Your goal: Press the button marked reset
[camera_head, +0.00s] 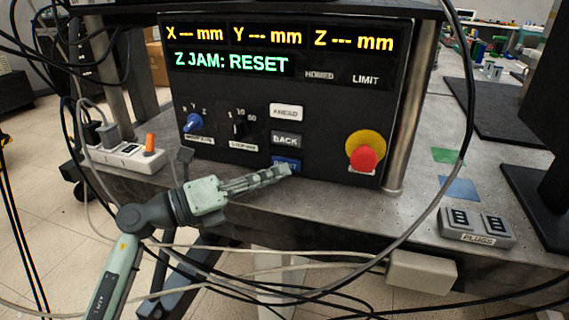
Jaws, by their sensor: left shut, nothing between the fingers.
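The dark control panel (320,120) stands upright on the metal table. Its display (231,63) reads "Z JAM: RESET" in green, with X, Y and Z dashes in yellow above. A blue button (285,162), lowest of a column of three, has its label mostly covered, so I cannot read it fully. Above it are the grey BACK button (286,141) and the white AHEAD button (286,112). My left gripper (287,169) is shut and empty, its tips overlapping the lower part of the blue button; I cannot tell whether they touch it. My right gripper does not show.
A red emergency knob (363,158) on a yellow base is at the panel's right. A blue knob (193,123) and a black knob (239,128) are at its left. A power strip (125,155) lies left. Loose cables cross the front. A grey plugs box (475,226) sits right.

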